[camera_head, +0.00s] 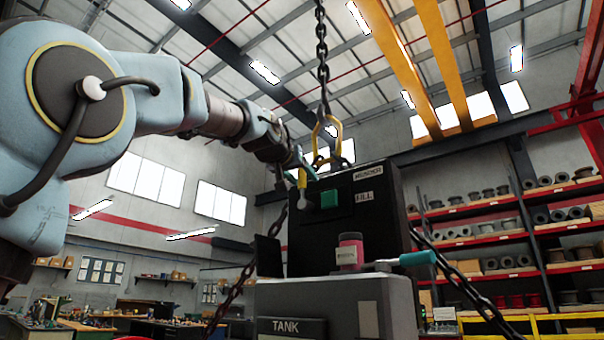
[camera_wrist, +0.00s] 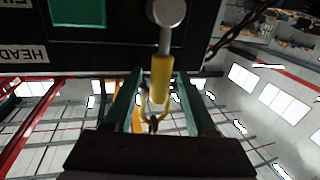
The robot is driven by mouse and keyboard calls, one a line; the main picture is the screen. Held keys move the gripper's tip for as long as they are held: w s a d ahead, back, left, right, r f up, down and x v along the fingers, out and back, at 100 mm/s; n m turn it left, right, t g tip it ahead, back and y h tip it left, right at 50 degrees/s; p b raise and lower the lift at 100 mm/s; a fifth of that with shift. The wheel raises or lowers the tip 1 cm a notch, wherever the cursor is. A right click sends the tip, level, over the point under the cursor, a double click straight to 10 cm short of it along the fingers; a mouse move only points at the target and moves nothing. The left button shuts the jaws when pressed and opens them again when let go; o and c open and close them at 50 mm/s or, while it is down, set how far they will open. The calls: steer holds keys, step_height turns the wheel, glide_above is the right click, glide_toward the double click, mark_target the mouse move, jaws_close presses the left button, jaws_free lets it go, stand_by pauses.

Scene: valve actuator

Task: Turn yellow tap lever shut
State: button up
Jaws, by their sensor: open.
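The yellow tap lever (camera_head: 302,179) points up from a round metal pivot on the dark FILL panel (camera_head: 366,225), at its upper left. In the wrist view, where the panel's lettering is upside down, the lever's yellow sleeve (camera_wrist: 161,78) and its grey pivot (camera_wrist: 167,11) show clearly. My gripper (camera_head: 299,172) reaches in from the upper left with its green fingers at the lever. In the wrist view my gripper (camera_wrist: 160,76) is open, one finger on each side of the sleeve, with small gaps visible. Whether either finger touches it cannot be told.
A green square (camera_head: 329,198) is beside the lever. A chain (camera_head: 321,45) with a yellow hook hangs above the panel, close to my gripper. Below are a pink-red container (camera_head: 350,250), a teal-handled lever (camera_head: 418,258) and the grey TANK box (camera_head: 375,305). Slanting chains flank the unit.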

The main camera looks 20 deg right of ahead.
steer(key=shift+c, duration=0.3)
jaws_close()
stand_by(1.1)
